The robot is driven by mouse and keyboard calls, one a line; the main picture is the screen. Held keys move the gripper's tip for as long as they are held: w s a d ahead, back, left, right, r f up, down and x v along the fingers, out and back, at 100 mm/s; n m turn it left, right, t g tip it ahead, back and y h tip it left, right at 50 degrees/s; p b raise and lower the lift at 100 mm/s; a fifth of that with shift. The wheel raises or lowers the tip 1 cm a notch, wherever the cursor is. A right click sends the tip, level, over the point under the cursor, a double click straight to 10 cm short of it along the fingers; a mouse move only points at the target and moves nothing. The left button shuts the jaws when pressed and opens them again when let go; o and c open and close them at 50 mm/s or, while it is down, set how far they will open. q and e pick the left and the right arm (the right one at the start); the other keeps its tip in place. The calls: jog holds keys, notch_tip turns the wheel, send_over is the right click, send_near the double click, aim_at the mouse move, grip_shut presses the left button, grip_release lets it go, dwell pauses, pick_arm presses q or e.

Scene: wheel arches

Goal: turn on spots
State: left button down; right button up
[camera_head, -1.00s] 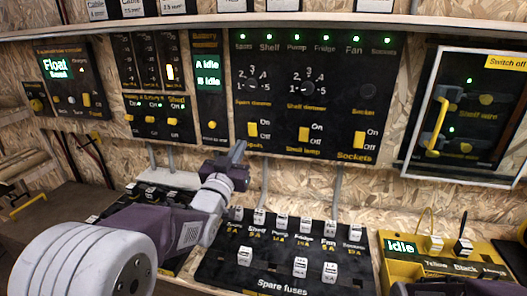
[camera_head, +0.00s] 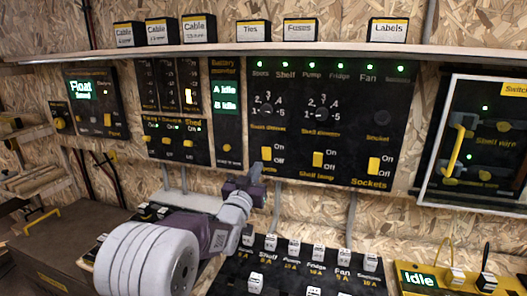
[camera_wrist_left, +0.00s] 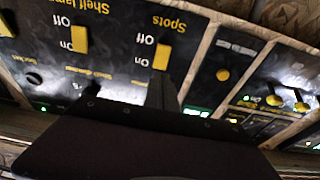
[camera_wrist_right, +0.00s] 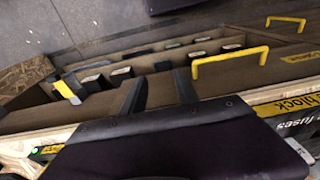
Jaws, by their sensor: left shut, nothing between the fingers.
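The Spots switch (camera_head: 266,154) is a yellow rocker with On above Off, on the black panel below the Spots dimmer (camera_head: 266,112). The left wrist view shows the same switch (camera_wrist_left: 162,57) upside down. I cannot tell which way its rocker is tipped. My left gripper (camera_head: 256,171) is shut and empty, just below and slightly left of the switch. In the left wrist view its dark fingers (camera_wrist_left: 164,93) point at the switch's lower end; contact is unclear. My right gripper (camera_wrist_right: 160,90) is open and empty, away from the panel, above dark compartments.
The Shelf lamp switch (camera_head: 318,159) and Sockets switch (camera_head: 374,166) stand to the right. A battery monitor (camera_head: 226,98) is on the left. The spare fuses board (camera_head: 270,284) lies below, and a framed box with a yellow handle (camera_head: 455,150) is at right.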

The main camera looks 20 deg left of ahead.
aim_at(266, 151)
pick_arm(q)
jog(key=w, duration=0.2)
jog(key=w+r, duration=0.1)
jog(key=w, duration=0.4)
jog(key=shift+d+r, duration=0.15)
pick_arm(e)
jog(key=shift+r, duration=0.35)
pick_arm(q)
jog(key=shift+r, duration=0.1)
pick_arm(e)
jog(key=shift+r, duration=0.1)
